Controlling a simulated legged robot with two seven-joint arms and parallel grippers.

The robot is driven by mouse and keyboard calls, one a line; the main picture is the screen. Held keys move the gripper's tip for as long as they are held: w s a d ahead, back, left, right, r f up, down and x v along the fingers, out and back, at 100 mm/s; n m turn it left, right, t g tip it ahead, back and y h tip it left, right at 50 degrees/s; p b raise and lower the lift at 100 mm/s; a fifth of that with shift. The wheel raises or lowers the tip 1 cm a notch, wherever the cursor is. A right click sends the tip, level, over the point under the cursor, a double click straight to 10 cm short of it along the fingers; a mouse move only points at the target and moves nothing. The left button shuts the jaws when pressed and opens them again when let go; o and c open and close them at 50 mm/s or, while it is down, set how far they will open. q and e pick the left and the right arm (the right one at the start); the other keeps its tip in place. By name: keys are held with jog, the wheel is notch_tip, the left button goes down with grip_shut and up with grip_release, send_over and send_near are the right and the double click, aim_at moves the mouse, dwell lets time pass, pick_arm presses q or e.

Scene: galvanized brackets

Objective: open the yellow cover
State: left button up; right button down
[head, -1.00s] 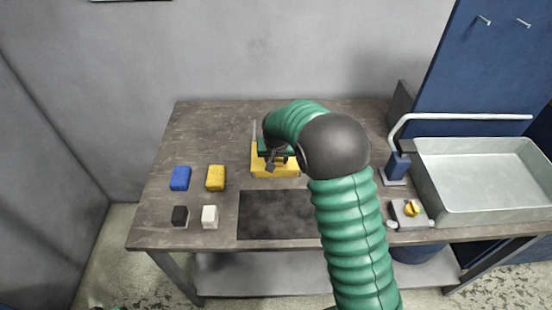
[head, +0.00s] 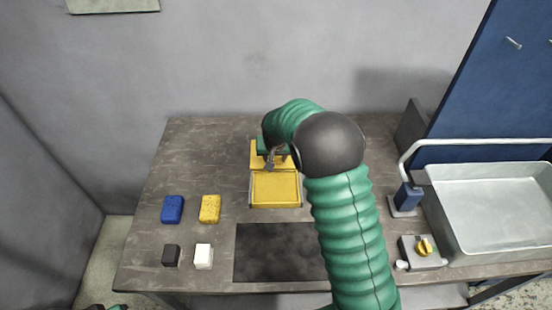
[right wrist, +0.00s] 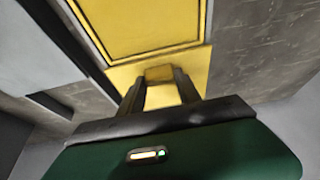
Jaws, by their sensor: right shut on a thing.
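The yellow box (head: 275,189) stands behind the dark mat, with its shallow, rimmed yellow inside facing up. The yellow cover (head: 257,160) shows as a panel along the box's far side, swung back and partly hidden by my right arm. My right gripper (head: 277,158) is over this panel. In the right wrist view, its dark fingers (right wrist: 160,84) are shut on a yellow tab (right wrist: 159,73) of the cover, and a yellow face with a dark outline fills the top. Only a green sliver shows at the lower left; my left gripper's fingers are out of view.
Left of the box lie a blue sponge (head: 172,209), a yellow sponge (head: 210,209), a black block (head: 171,255) and a white block (head: 203,256). A dark mat (head: 275,262) lies in front. At right are a switch box (head: 421,252), a blue-handled clamp (head: 408,197) and a metal basin (head: 490,167).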

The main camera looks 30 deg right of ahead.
jog(key=shift+d+f, duration=0.2)
jog(key=shift+d, duration=0.15)
jog(key=shift+a+r, duration=0.1)
jog(key=shift+a, duration=0.05)
jog(key=shift+s+a+r, duration=0.2)
jog(key=shift+a+r, duration=0.1)
jog(key=shift+a, duration=0.25)
jog(key=c, duration=1.1)
grip_release()
jog(key=shift+a, duration=0.1)
jog(key=shift+c, duration=0.2)
jog(key=shift+o, duration=1.5)
jog(key=shift+d+f, duration=0.15)
jog(key=shift+d, duration=0.35)
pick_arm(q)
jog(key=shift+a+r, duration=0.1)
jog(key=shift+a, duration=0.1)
pick_arm(e)
jog(key=v, duration=1.6)
jog(key=shift+a+r, duration=0.15)
jog(key=shift+r, duration=0.2)
jog(key=shift+a, duration=0.1)
